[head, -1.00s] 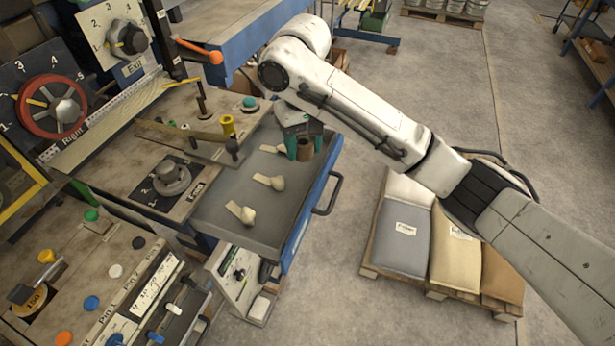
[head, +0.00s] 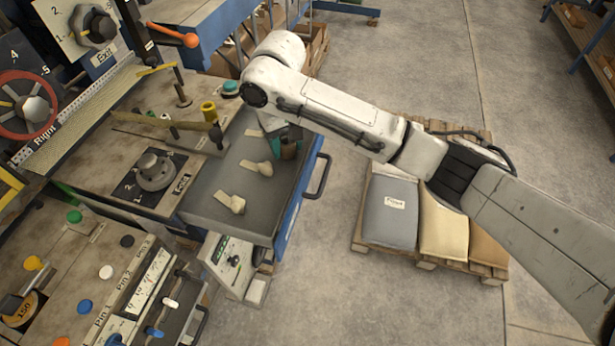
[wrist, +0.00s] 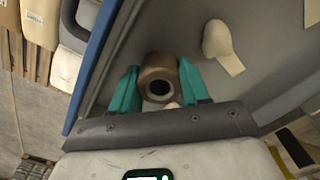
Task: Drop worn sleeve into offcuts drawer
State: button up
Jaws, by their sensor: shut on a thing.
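My gripper (wrist: 160,92) is shut on the worn sleeve, a short brown tube (wrist: 158,68), between its two green fingers. In the wrist view the tube's dark open end faces the camera. In the head view my gripper (head: 284,146) is over the far part of the open offcuts drawer, and the sleeve is mostly hidden. The drawer has a grey floor (head: 272,203) and a blue front. Pale offcuts lie in it, one near the gripper (head: 258,168) and one nearer the front (head: 230,201). I cannot tell whether the sleeve touches the floor.
The drawer handle (head: 318,177) sticks out to the right. A pallet of sacks (head: 390,210) stands right, with clear floor between.

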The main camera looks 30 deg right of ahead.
dwell(0.4)
jog(key=w+a+r+b, duration=0.1)
jog(key=a+r, duration=0.2)
jog(key=r, duration=0.4)
jog(key=w+a+r+b, duration=0.1)
jog(key=a+r+b, duration=0.1)
jog(key=a+r, duration=0.35)
jog(key=f+b, duration=0.1)
jog(key=b, duration=0.1)
jog(key=d+f+b, duration=0.1)
jog(key=b, duration=0.1)
jog(key=f+b, duration=0.1)
jog(key=b, duration=0.1)
jog(key=shift+s+d+f, duration=0.2)
jog(key=shift+d+f, duration=0.1)
jog(key=shift+f, duration=0.1)
jog(key=o, duration=1.1)
jog(key=shift+o, duration=0.2)
jog(key=shift+r, duration=0.1)
